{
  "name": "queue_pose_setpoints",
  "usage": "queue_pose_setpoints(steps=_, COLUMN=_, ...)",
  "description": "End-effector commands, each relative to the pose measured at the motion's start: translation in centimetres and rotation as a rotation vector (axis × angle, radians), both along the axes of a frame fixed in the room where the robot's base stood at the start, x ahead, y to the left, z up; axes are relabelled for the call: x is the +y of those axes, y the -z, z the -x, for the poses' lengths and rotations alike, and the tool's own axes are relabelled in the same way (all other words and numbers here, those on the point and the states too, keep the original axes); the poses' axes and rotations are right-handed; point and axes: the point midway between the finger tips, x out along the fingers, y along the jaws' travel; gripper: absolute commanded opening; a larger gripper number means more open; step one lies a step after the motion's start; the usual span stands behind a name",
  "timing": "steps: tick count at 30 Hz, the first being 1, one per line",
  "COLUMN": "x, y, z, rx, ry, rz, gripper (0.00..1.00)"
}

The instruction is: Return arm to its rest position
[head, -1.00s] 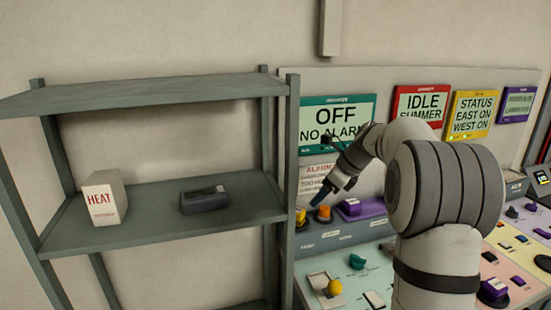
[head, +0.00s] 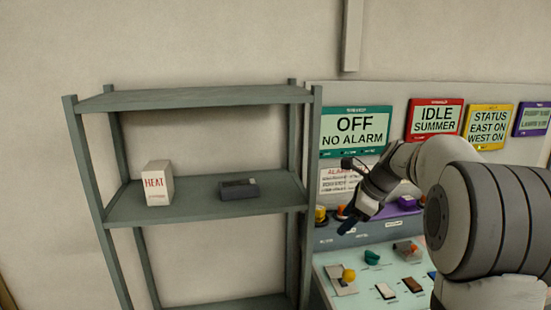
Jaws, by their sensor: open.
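My arm comes in from the right of the head view, in front of the control panel. My gripper (head: 350,213) is at its end, over the panel's upper ledge near an orange knob, and points down and left. The fingers are small and dark. They look apart, and I see nothing between them. I cannot tell whether the gripper touches the ledge. My arm hides part of the panel and the right side of a white alarm notice (head: 338,181).
A grey-green shelf unit (head: 200,98) stands left of the panel, holding a white HEAT box (head: 158,184) and a dark grey device (head: 239,189). A green sign (head: 356,131) reads OFF, NO ALARM. The sloped panel has a yellow knob (head: 348,275) and a teal knob (head: 372,257).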

Motion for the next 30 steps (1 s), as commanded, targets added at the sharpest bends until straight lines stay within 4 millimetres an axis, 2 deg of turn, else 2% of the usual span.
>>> queue_pose_setpoints(steps=8, x=1.7, y=-0.4, z=6.1, rx=-0.101, ry=-0.312, rz=0.177, gripper=0.60)
queue_pose_setpoints(steps=11, x=2.5, y=-0.3, z=9.4, rx=-0.150, ry=-0.485, rz=0.270, gripper=0.60)
queue_pose_setpoints(steps=18, x=3.6, y=1.8, z=20.4, rx=-0.282, ry=-1.104, rz=0.554, gripper=0.60)
queue_pose_setpoints(steps=22, x=3.6, y=3.7, z=25.5, rx=-0.332, ry=-1.425, rz=0.678, gripper=0.60)
queue_pose_setpoints(steps=25, x=3.4, y=5.0, z=28.2, rx=-0.353, ry=-1.613, rz=0.741, gripper=0.60)
queue_pose_setpoints(steps=30, x=3.4, y=6.2, z=30.3, rx=-0.369, ry=-1.776, rz=0.792, gripper=0.60)
